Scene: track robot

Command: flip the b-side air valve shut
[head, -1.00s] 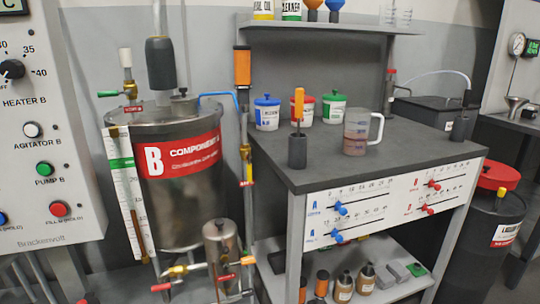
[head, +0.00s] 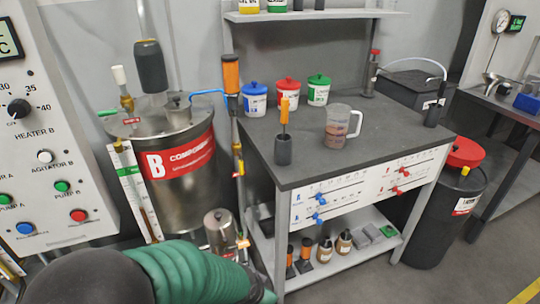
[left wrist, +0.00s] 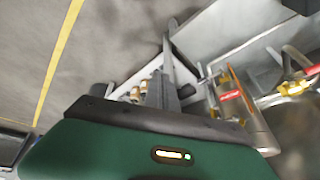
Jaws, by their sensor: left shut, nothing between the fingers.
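The steel B tank (head: 180,170) with its red label stands left of the bench. A green-handled lever (head: 107,113) and a small red tag (head: 131,121) sit at its lid's left edge. I cannot tell which handle is the air valve. My green-sleeved left arm hides much of the low piping. In the left wrist view my left gripper (left wrist: 168,90) is shut and empty, apart from a red-marked part (left wrist: 230,96) and brass fittings (left wrist: 294,87) at the right. My right gripper is out of view.
The bench (head: 360,130) holds lidded tubs, a jug (head: 338,128) and a screwdriver in a dark holder (head: 283,150). Its lower shelf (head: 330,270) carries bottles. The control panel (head: 45,130) stands at the left. Open floor shows at the right.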

